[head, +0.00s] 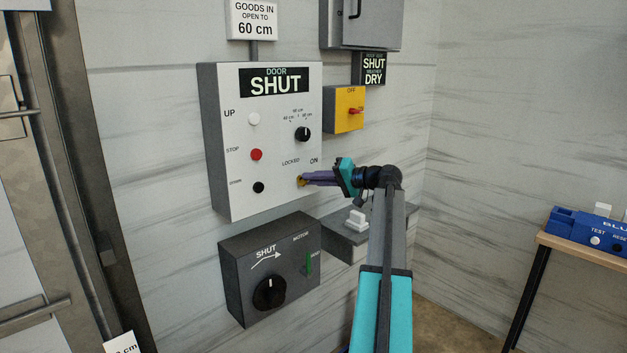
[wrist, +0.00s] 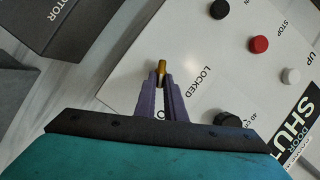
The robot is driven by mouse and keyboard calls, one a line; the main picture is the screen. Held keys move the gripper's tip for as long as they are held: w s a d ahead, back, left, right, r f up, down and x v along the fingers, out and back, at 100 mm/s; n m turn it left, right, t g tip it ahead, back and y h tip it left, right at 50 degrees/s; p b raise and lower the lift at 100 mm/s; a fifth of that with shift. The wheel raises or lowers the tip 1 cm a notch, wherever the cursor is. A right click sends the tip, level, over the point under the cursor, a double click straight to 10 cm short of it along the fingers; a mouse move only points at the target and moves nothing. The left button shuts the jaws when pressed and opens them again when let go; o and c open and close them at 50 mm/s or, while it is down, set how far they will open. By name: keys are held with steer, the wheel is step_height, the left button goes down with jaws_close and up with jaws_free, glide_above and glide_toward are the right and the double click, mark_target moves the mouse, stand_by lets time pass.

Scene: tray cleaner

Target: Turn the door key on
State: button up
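The door key (head: 300,182) is a small brass piece at the lower right of the white door panel (head: 235,195), below the words LOCKED and ON. It also shows in the wrist view (wrist: 161,68). My gripper (head: 306,179) reaches it from the right, with its purple fingers at the panel. In the wrist view, the fingertips (wrist: 161,76) lie close on either side of the key, seemingly shut on it. I cannot tell clearly whether the key points to LOCKED or ON. The display (head: 275,83) reads DOOR SHUT.
A red stop button (head: 256,154), white up button (head: 254,119), black down button (head: 258,187) and black dial (head: 303,134) share the panel. A dark motor box (head: 240,262) sits below. A yellow switch box (head: 345,115) is at right. A grey shelf (head: 345,237) is below my gripper.

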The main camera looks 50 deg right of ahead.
steer(key=o, duration=0.4)
steer(key=shift+s, duration=0.15)
steer(key=b+v, duration=0.3)
steer(key=v, duration=1)
steer(key=shift+s+d, duration=0.1)
steer(key=shift+s, duration=0.2)
